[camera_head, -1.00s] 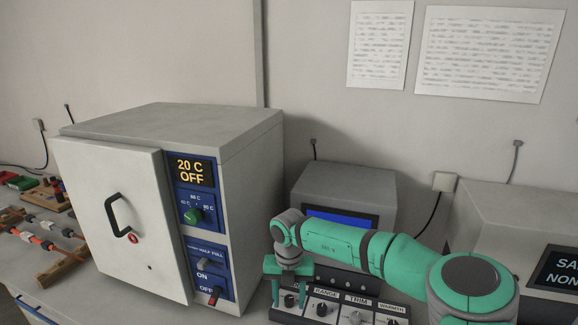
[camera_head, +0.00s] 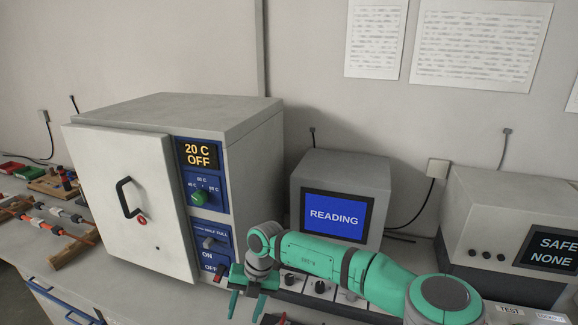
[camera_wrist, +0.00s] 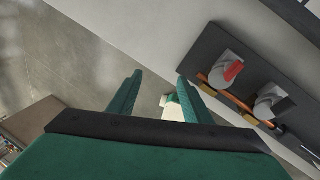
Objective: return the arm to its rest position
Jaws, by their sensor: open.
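My green arm (camera_head: 325,257) reaches left across the front of the bench in the head view. My gripper (camera_head: 246,306) is at its end, pointing down in front of the oven's lower right corner. Its two green fingers are apart with nothing between them. In the wrist view the open fingers (camera_wrist: 160,82) point past a pale bench edge, with grey floor on the left. The gripper touches nothing that I can see.
The closed oven (camera_head: 125,205) shows 20 C OFF. A monitor (camera_head: 335,216) reads READING, with a knob panel partly behind my arm. A SAFE NONE unit (camera_head: 500,230) stands right. Cable racks (camera_head: 60,235) lie left. Below, a dark panel (camera_wrist: 225,40) holds red and dark pieces.

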